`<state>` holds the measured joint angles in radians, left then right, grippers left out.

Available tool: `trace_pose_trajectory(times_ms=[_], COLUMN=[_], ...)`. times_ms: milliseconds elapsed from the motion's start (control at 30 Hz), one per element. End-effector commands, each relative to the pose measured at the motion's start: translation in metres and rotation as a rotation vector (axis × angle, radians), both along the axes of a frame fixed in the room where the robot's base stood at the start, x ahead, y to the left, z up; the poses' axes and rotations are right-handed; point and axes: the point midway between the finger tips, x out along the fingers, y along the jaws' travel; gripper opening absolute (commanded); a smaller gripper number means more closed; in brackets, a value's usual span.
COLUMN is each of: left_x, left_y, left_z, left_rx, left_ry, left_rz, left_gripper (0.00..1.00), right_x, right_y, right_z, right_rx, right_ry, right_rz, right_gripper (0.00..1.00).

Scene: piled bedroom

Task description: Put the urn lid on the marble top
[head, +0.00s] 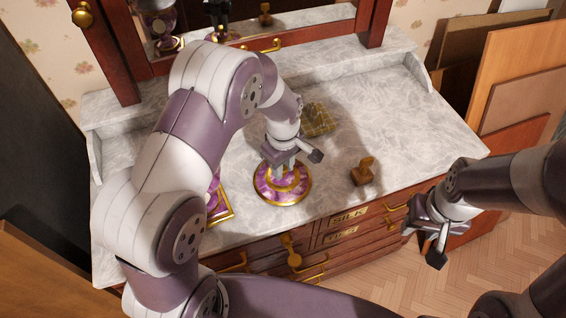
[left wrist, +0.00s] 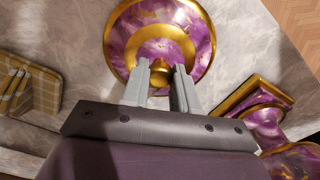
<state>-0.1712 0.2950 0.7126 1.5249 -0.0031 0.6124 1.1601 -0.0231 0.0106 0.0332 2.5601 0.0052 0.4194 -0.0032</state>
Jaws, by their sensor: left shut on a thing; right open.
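The urn lid (head: 283,185) is a round purple marbled disc with a gold rim and gold centre. It also shows in the left wrist view (left wrist: 193,27). My left gripper (head: 287,168) is shut on the lid's gold knob, with the fingers (left wrist: 163,76) on either side of it. The lid is flat at or just over the marble top (head: 390,110); I cannot tell whether it touches. The purple and gold urn (left wrist: 265,118) is beside it, its square gold-edged base (head: 222,212) partly hidden by my left arm. My right gripper (head: 435,245) is open and empty, off the dresser's front right.
A yellow plaid object (head: 318,120) lies behind the lid. A small brown wooden piece (head: 362,172) stands to its right. A mirror frame (head: 210,55) rises at the back. The marble's right side is clear. Boards (head: 525,70) lean at the right.

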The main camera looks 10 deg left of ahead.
Motion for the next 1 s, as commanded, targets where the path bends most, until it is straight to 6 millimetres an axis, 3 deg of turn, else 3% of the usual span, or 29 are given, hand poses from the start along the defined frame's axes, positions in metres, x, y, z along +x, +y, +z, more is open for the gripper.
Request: trace_pose_trajectory(times_ms=[267, 300, 367, 400, 733, 1000], left_x=[0.0, 0.0, 0.0, 0.0, 0.001, 0.002], left_y=[0.0, 0.0, 0.0, 0.0, -0.001, -0.001], left_z=[-0.003, -0.003, -0.002, -0.002, 0.005, 0.071], left_rx=[0.0, -0.001, 0.0, -0.001, -0.001, -0.001], left_ry=[-0.001, -0.001, -0.001, -0.001, -0.003, -0.007], left_rz=[0.0, 0.0, 0.0, 0.0, 0.0, 0.0], left_gripper=[0.0, 0.32, 0.51, 0.54, 0.54, 0.54], right_x=[0.0, 0.0, 0.0, 0.0, 0.0, 0.0], right_y=[0.0, 0.0, 0.0, 0.0, 0.0, 0.0], right_z=[-0.002, -0.002, -0.002, -0.002, -0.001, -0.007], right_rx=[0.0, 0.0, 0.0, 0.0, 0.0, 0.0], right_ry=[0.0, 0.0, 0.0, 0.0, 0.0, 0.0], right_rz=[0.0, 0.0, 0.0, 0.0, 0.0, 0.0], right_gripper=[0.43, 0.43, 0.43, 0.43, 0.43, 0.43])
